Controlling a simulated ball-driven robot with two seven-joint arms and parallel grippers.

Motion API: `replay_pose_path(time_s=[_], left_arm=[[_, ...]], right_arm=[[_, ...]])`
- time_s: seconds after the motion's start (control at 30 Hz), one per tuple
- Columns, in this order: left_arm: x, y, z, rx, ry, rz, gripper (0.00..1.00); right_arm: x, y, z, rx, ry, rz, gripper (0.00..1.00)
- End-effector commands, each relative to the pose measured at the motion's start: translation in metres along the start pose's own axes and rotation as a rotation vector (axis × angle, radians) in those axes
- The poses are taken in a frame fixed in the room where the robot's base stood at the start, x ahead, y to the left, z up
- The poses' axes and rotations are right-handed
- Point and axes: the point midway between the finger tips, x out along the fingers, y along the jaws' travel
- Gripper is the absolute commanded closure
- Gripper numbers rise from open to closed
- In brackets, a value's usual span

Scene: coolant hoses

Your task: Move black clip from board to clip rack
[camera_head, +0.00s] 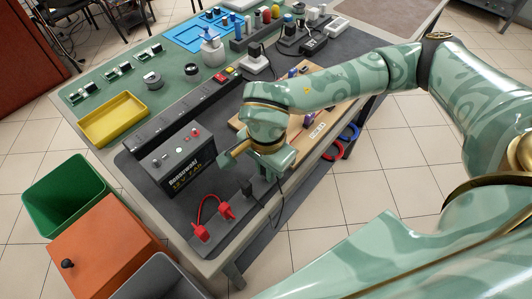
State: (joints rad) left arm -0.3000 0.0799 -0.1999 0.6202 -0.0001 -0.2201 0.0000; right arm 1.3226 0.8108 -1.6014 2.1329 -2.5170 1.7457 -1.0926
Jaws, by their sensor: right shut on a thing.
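My right gripper (258,172) reaches in from the right over the near part of the bench, pointing down. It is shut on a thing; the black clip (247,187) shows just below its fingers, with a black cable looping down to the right. The hand hides part of the grip. A wooden board (312,128) with a white label lies behind and right of the hand, partly covered by my arm. I cannot tell which part is the clip rack. My left gripper is not in view.
A black battery box (181,164) stands left of the hand. Two red clips (226,211) joined by a red cable are at the near end. A yellow tray (114,119) is farther left. A green bin (64,196) and an orange box (106,249) stand beside the bench.

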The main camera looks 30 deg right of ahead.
Motion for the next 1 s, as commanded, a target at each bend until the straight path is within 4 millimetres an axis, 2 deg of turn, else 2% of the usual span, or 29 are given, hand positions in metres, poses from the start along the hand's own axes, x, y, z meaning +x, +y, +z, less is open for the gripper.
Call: replay_pose_path(time_s=[0.33,0.37,0.43,0.63,0.7,1.0], left_arm=[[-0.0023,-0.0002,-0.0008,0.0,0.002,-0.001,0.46],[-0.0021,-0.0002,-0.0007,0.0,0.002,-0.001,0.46],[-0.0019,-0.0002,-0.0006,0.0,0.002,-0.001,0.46],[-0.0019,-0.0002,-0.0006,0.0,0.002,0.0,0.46],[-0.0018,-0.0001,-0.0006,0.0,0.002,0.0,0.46],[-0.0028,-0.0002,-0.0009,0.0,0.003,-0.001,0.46]], right_arm=[[0.0019,0.0001,0.0001,0.0,0.0,0.0,1.0],[0.0022,0.0,0.0001,0.0,0.0,0.0,0.81],[0.0024,0.0,0.0,0.0,0.0,0.0,0.61],[0.0024,0.0,0.0,0.0,0.0,0.0,0.61],[0.0023,0.0,-0.0001,0.0,0.0,0.0,0.46],[0.001,0.0,-0.0001,0.0,0.0,0.0,0.46]])
